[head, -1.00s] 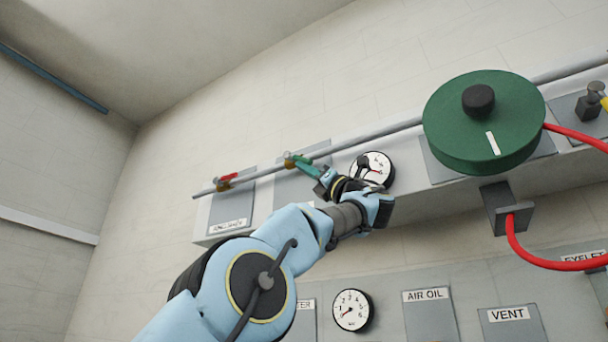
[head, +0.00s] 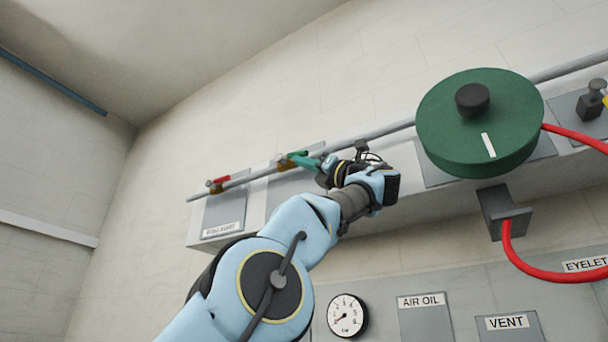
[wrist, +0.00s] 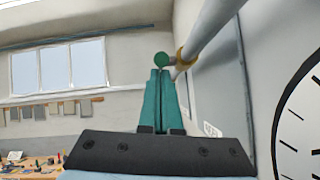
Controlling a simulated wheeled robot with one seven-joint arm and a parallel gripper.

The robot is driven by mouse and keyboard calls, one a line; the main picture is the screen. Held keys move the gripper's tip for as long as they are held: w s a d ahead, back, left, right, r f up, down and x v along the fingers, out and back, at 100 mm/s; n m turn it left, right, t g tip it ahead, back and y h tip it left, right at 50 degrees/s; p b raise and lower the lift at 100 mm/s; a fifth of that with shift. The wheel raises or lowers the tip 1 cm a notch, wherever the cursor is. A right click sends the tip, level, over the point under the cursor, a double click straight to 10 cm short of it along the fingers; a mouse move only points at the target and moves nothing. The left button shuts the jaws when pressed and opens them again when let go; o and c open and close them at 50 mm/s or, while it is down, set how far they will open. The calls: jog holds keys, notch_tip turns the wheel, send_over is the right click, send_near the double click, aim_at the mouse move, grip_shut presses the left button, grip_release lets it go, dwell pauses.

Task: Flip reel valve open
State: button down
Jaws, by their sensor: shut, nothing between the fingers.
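A valve with a green handle (head: 298,158) and brass body sits on the grey pipe on the wall. Its green rounded end (wrist: 162,60) shows just beyond my fingertips in the wrist view. My gripper (head: 312,163) is shut and empty, its teal fingers (wrist: 160,100) pressed together. The fingertips are at or very near the handle's end; I cannot tell whether they touch. A second valve with a red handle (head: 221,179) is farther left on the same pipe. Its plate's label is too blurred to read, and no label shows for the green-handled valve.
A large green reel (head: 455,150) with a red hose (head: 520,255) is to the right. The pipe (wrist: 208,35) runs close along the right of my fingers, and a dial gauge (wrist: 300,120) is at the wrist view's right edge. Open room lies to the left.

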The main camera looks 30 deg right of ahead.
jog(key=shift+s+d+r+p, duration=0.1)
jog(key=shift+s+r+p, duration=0.15)
jog(key=shift+r, duration=0.2)
jog(key=shift+s+d+r+p, duration=0.1)
jog(key=shift+r+p, duration=0.2)
jog(key=shift+r, duration=0.3)
jog(key=shift+s+a+r, duration=0.1)
jog(key=shift+a+r, duration=0.05)
jog(key=shift+r, duration=0.05)
notch_tip(320, 180, down, 5)
jog(key=b, duration=0.5)
jog(key=s+d+f, duration=0.2)
jog(key=s+d, duration=0.2)
jog(key=s, duration=0.5)
jog(key=shift+f, duration=0.1)
